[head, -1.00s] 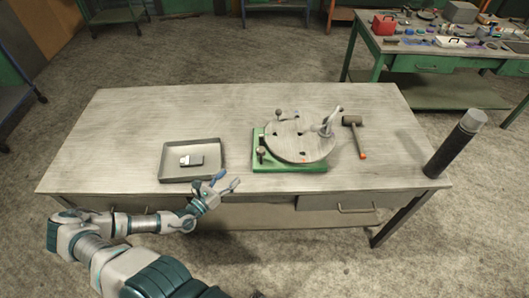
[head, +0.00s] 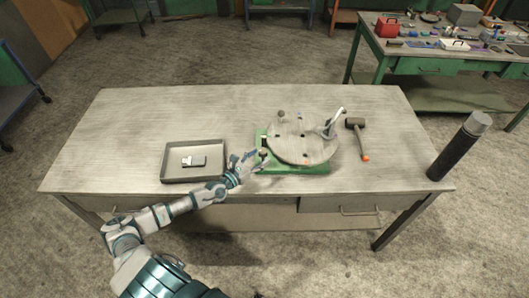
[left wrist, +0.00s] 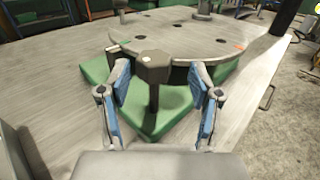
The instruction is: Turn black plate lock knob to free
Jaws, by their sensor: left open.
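The lock knob (left wrist: 154,67) is a faceted grey-brown knob on a short post at the near left edge of the round plate (left wrist: 190,38). In the head view the round plate (head: 303,142) sits on a green base (head: 310,169), and the knob (head: 264,153) is small at its left. My left gripper (head: 258,161) is open beside the base's left end. In the left wrist view its blue-padded fingers (left wrist: 160,92) stand to either side of the knob and post, with gaps on both sides. My right gripper is not in view.
A grey tray (head: 193,177) with a small dark-and-light block (head: 194,161) is left of my gripper. A lever handle (head: 333,124) rises from the plate's right side. A mallet (head: 358,138) and a tall black cylinder (head: 457,148) are further right. The table's back left is clear.

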